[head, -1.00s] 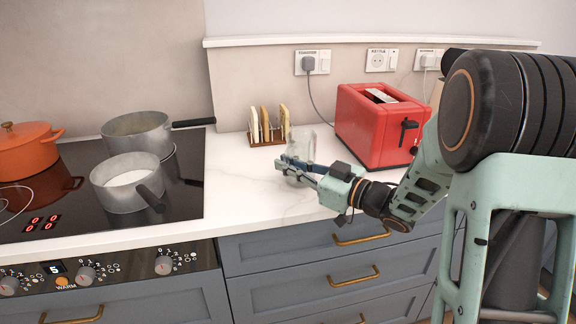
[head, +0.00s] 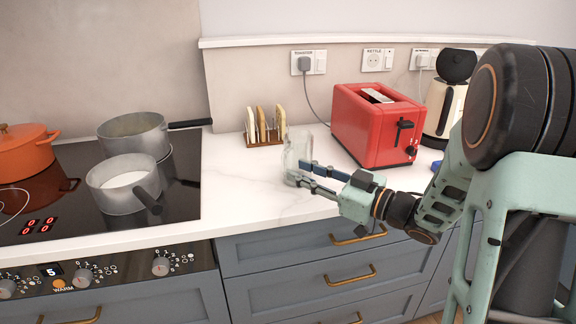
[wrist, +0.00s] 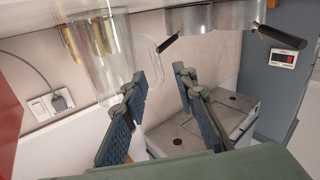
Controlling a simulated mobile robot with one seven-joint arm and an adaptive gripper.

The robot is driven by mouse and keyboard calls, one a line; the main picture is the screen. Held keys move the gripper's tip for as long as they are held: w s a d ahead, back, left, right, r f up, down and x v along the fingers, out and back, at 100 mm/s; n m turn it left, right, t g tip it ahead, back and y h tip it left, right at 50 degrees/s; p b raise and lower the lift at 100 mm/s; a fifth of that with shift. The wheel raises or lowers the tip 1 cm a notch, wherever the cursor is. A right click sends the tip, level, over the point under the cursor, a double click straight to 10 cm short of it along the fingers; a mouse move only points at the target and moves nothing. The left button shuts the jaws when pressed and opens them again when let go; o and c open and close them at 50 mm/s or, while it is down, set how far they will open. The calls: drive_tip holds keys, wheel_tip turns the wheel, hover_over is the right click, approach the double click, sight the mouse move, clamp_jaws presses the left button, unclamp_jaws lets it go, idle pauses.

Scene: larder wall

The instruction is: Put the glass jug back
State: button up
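The clear glass jug (head: 297,150) stands upright on the white worktop, in front of and to the right of the toast rack. In the wrist view, which is turned nearly upside down, the jug (wrist: 108,60) is at the upper left with its handle towards the fingers. My gripper (head: 297,174) is at the near side of the jug; its fingers partly cover the jug's lower part in the head view. The left finger's tip is close to the handle; contact cannot be told.
The toast rack (head: 266,143) holds several slices behind the jug. A red toaster (head: 372,125) and a cream and black kettle (head: 444,108) stand to the right. Two grey pans (head: 124,186) and an orange pot (head: 24,154) are on the hob at left.

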drive_tip(key=v, duration=0.6)
drive_tip(key=shift+d, duration=0.15)
drive_tip(key=shift+s, duration=0.1)
